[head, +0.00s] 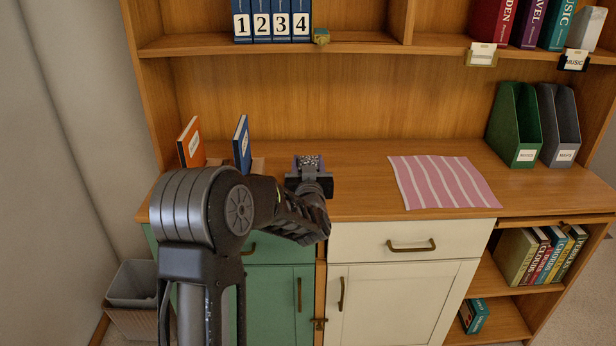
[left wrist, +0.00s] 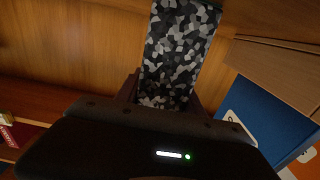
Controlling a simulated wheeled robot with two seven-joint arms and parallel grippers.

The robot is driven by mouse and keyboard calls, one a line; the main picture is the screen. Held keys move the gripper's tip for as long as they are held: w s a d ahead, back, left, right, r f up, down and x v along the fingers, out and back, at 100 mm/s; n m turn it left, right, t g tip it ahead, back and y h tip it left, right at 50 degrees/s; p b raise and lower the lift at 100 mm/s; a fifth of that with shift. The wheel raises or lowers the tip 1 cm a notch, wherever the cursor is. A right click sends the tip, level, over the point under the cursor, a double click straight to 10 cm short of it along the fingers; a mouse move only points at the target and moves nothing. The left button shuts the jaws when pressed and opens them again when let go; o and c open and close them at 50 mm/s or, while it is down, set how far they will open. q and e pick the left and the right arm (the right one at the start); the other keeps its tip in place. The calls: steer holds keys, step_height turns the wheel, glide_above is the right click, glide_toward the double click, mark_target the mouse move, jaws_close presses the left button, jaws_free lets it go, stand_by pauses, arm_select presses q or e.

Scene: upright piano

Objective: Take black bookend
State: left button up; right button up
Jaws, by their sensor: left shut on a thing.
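My left gripper (head: 309,182) is above the wooden desktop, to the right of the blue book. It is shut on the black bookend (head: 308,162), which has a mottled black, grey and white face. In the left wrist view the bookend (left wrist: 178,50) stands up from between the fingers as a broad flat plate. Its lower part is hidden by the gripper, so I cannot tell whether it touches the desktop. My right gripper is out of view.
An orange book (head: 191,142) and a blue book (head: 242,145) stand to the left, partly behind my arm. A pink striped cloth (head: 443,182) lies on the right. Green (head: 515,125) and grey (head: 560,125) file holders stand beyond. Desktop between gripper and cloth is clear.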

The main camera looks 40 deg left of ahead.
arm_select(q)
jaws_close()
steer(key=shift+r, duration=0.15)
stand_by(0.4)
steer(key=shift+r, duration=0.1)
step_height(320, 180, up, 10)
steer(key=shift+f+p, duration=0.1)
steer(key=shift+p, duration=0.65)
